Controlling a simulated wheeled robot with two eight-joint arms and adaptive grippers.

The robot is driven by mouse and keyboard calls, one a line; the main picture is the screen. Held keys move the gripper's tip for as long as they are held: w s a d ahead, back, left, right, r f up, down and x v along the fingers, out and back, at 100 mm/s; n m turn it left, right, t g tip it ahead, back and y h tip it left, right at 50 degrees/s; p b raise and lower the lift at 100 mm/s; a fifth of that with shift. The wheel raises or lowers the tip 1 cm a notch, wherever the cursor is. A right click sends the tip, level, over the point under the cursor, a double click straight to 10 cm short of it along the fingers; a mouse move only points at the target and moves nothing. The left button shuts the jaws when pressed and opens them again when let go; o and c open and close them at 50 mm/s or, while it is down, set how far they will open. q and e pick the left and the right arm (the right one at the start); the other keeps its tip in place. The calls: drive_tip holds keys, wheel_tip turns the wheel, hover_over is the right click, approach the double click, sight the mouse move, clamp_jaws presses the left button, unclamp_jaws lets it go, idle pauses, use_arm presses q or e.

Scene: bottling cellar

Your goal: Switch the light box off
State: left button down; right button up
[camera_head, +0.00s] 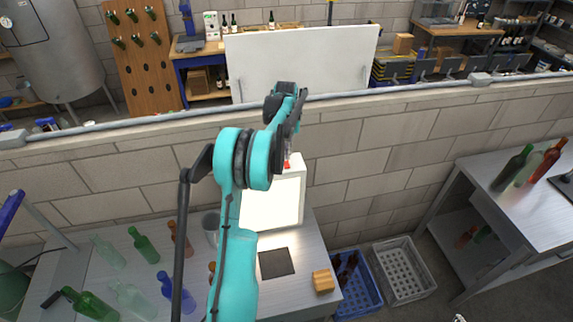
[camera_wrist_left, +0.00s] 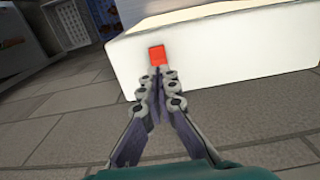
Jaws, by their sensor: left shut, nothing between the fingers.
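The light box (camera_head: 275,200) stands on the metal table against the block wall, its front face glowing pale white. Its red switch (camera_head: 287,164) is on the top, partly hidden by my arm. In the left wrist view the red switch (camera_wrist_left: 157,54) sits on the white surface of the light box (camera_wrist_left: 230,50). My left gripper (camera_wrist_left: 157,72) is shut and empty, its fingertips at the lower edge of the switch in that view. I cannot tell whether they touch it. In the head view my left gripper (camera_head: 288,150) is above the box, largely hidden by the arm.
A dark mat (camera_head: 276,263) and a wooden block (camera_head: 323,281) lie right of my arm. Blue (camera_head: 366,306) and white crates (camera_head: 400,270) stand beyond the table.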

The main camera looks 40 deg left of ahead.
sight(287, 162)
use_arm(q)
drive_tip(key=shift+f+b, duration=0.8)
drive_tip(key=shift+f, duration=0.25)
idle(1.0)
drive_tip(key=shift+r+p, duration=1.9)
drive_tip(key=shift+r, duration=1.65)
drive_tip(key=shift+d, duration=0.15)
drive_tip(key=s+d+f+m+t+b, duration=0.1)
drive_tip(key=s+d+f+m+b, duration=0.15)
drive_tip(key=d+b, duration=0.35)
drive_tip(key=s+d+f+m+t+b, duration=0.1)
drive_tip(key=s+d+b, duration=0.35)
drive_tip(key=d, duration=0.25)
drive_tip(key=s+d+f+m+t+b, duration=0.1)
drive_tip(key=s+d+f+m+b, duration=0.1)
drive_tip(key=d+b, duration=0.45)
drive_tip(key=s+d+f+m+t+b, duration=0.2)
drive_tip(key=s+d+f+b, duration=0.4)
drive_tip(key=f, duration=0.3)
drive_tip(key=s+d+f+m+t+b, duration=0.2)
drive_tip(key=s+d+f+b, duration=0.4)
drive_tip(key=s+f, duration=0.3)
drive_tip(key=shift+s+d+f+m+b, duration=0.2)
drive_tip(key=shift+d+f+m+b, duration=0.15)
drive_tip(key=shift+f+b, duration=0.15)
